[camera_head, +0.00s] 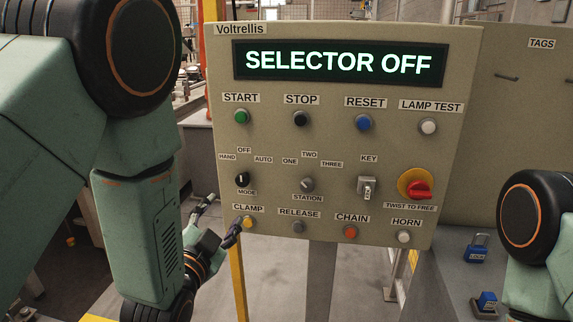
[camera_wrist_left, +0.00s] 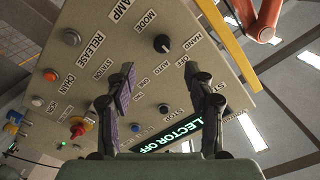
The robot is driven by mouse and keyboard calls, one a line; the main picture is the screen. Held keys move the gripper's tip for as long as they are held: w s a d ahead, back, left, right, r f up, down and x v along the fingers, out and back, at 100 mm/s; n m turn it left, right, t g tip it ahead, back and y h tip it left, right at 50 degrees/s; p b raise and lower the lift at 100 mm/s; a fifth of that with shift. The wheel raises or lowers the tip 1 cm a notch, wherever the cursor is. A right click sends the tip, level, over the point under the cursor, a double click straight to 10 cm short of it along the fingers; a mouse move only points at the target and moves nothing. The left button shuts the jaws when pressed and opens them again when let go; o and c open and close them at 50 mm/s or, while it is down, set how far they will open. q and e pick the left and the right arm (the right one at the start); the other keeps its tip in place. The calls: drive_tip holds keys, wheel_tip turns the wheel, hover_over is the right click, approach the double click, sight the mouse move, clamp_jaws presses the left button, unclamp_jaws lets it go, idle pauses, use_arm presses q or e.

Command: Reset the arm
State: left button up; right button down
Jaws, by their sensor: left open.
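My left arm comes in from the left in the head view. My left gripper (camera_head: 221,216) is open and empty, with its fingers in front of the panel's lower left edge, near the yellow clamp button (camera_head: 247,223) and below the mode knob (camera_head: 242,180). In the left wrist view the two fingers (camera_wrist_left: 162,85) stand apart with the mode knob (camera_wrist_left: 162,44) showing beyond and between them. Whether a fingertip touches the panel I cannot tell. Part of my right arm (camera_head: 535,225) shows at the right edge; its gripper is out of view.
The beige control panel (camera_head: 340,138) carries several buttons, a key switch (camera_head: 367,187) and a red twist knob (camera_head: 418,189). Its display (camera_head: 340,62) reads SELECTOR OFF. A yellow post (camera_head: 238,275) stands beside my left gripper.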

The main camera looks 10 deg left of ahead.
use_arm(q)
drive_tip(key=s+a+f+n+g+b, duration=0.1)
drive_tip(key=s+f+n+g, duration=0.4)
drive_tip(key=s+f, duration=0.7)
drive_tip(key=s+a+f+n+g+b, duration=0.1)
drive_tip(key=s+a+f+n+g, duration=0.15)
drive_tip(key=s+f+g, duration=0.95)
drive_tip(key=s+f+n+b, duration=0.1)
drive_tip(key=s+f+b, duration=0.1)
drive_tip(key=s+f, duration=0.9)
drive_tip(key=shift+s+d+f+n+g+y+b, duration=0.2)
drive_tip(key=shift+s+f+n+g+y+b, duration=0.15)
drive_tip(key=shift+f, duration=0.3)
